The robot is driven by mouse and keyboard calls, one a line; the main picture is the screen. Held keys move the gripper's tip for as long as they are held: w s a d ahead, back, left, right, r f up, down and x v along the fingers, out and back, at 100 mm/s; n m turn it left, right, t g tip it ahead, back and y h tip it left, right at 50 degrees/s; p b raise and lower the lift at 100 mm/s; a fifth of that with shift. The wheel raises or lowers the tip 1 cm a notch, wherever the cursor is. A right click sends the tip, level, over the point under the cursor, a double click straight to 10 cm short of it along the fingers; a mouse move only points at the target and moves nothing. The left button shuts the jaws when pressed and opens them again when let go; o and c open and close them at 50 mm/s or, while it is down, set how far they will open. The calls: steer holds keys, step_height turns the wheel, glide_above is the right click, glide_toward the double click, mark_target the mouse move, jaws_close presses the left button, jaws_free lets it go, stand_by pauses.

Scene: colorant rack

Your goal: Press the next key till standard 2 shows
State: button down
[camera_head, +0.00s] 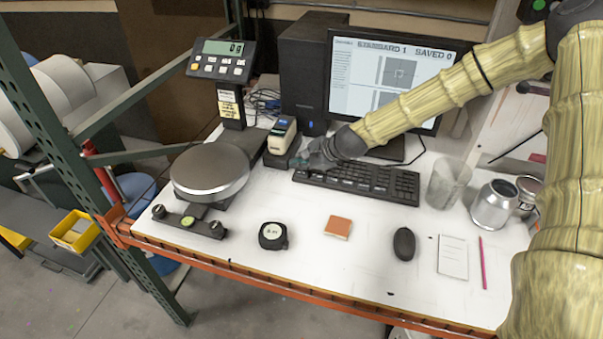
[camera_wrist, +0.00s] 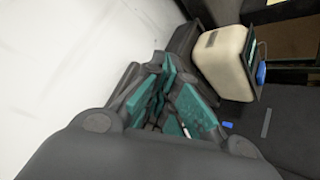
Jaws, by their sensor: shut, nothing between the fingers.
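The monitor (camera_head: 362,102) reads "STANDARD 1" and "SAVED 0" above a panel with a grey square. A small beige instrument (camera_head: 281,142) with a blue-green top face stands on a dark base left of the keyboard (camera_head: 362,183). It also shows at the upper right of the wrist view (camera_wrist: 222,62), with a blue spot on its edge. My gripper (camera_head: 303,161) is shut and empty just right of the instrument, near the keyboard's upper left end. In the wrist view its teal finger pads (camera_wrist: 172,108) are beside the instrument. No label reading next is legible, and fingertip contact is unclear.
A scale with a round plate (camera_head: 209,170) and a keyed display (camera_head: 222,60) stands to the left. A tape measure (camera_head: 273,236), an orange block (camera_head: 338,227) and a mouse (camera_head: 404,244) lie in front. A glass beaker (camera_head: 444,184) and metal can (camera_head: 493,206) stand right.

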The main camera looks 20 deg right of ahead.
mark_target(300, 175)
steer(key=shift+f, duration=0.1)
steer(key=shift+f+b, duration=0.35)
steer(key=shift+f, duration=0.35)
stand_by(0.7)
steer(key=shift+r, duration=0.15)
steer(key=shift+s+r, duration=0.1)
steer(key=shift+r, duration=0.55)
steer(key=shift+r+p, duration=0.1)
steer(key=shift+p, duration=0.25)
steer(key=shift+r+p, duration=1.65)
steer(key=shift+r, duration=0.75)
